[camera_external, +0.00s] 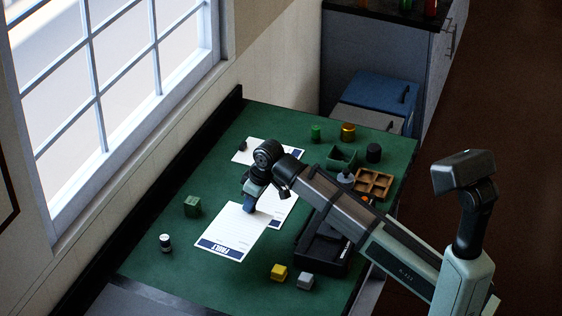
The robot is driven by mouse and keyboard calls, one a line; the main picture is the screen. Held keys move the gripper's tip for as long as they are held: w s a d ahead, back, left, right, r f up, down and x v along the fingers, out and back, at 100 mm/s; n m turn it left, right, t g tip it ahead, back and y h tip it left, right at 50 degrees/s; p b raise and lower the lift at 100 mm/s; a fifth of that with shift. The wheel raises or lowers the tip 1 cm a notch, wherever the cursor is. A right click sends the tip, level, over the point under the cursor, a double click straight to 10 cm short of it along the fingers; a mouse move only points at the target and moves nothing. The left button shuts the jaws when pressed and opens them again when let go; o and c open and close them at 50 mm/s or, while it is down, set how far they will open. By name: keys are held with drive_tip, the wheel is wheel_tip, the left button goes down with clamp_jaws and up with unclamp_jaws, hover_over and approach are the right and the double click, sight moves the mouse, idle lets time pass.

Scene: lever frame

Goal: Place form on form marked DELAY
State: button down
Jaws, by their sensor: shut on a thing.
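A white form marked FAULT (228,234) with a dark blue band lies near the left front of the green table. My gripper (249,211) points down at this form's far edge and is shut on it. The fingertips are small and dark, so the exact grip is hard to see. A second white form (281,212) lies just right of it, partly hidden by my arm. A third white form (246,155) lies farther back, also partly covered by my arm. No DELAY marking is readable on either.
A green cube (192,206) and a white-and-black cylinder (165,242) stand at left. Yellow (279,272) and grey (305,281) blocks stand in front. A black tray (314,255), wooden tray (375,183), green bin (342,157) and several cylinders are at right. The left front is clear.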

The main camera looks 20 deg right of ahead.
drive_tip(key=w+d+m+h, duration=0.5)
drive_tip(key=w+d+m, duration=1.2)
drive_tip(key=w+d, duration=0.9)
drive_tip(key=shift+s+d+f, duration=0.1)
drive_tip(key=shift+d+f, duration=0.15)
drive_tip(key=shift+f, duration=1.3)
drive_tip(key=shift+s+d+f, duration=0.1)
drive_tip(key=shift+d+f, duration=0.1)
drive_tip(key=shift+f, duration=1.35)
drive_tip(key=shift+s+d+f, duration=0.1)
drive_tip(key=shift+d+f, duration=0.15)
drive_tip(key=shift+f, duration=1.3)
drive_tip(key=shift+f, duration=0.15)
drive_tip(key=c, duration=1.1)
unclamp_jaws()
drive_tip(key=shift+o, duration=0.2)
drive_tip(key=v, duration=1.2)
drive_tip(key=shift+d+r, duration=0.2)
drive_tip(key=shift+r, duration=0.05)
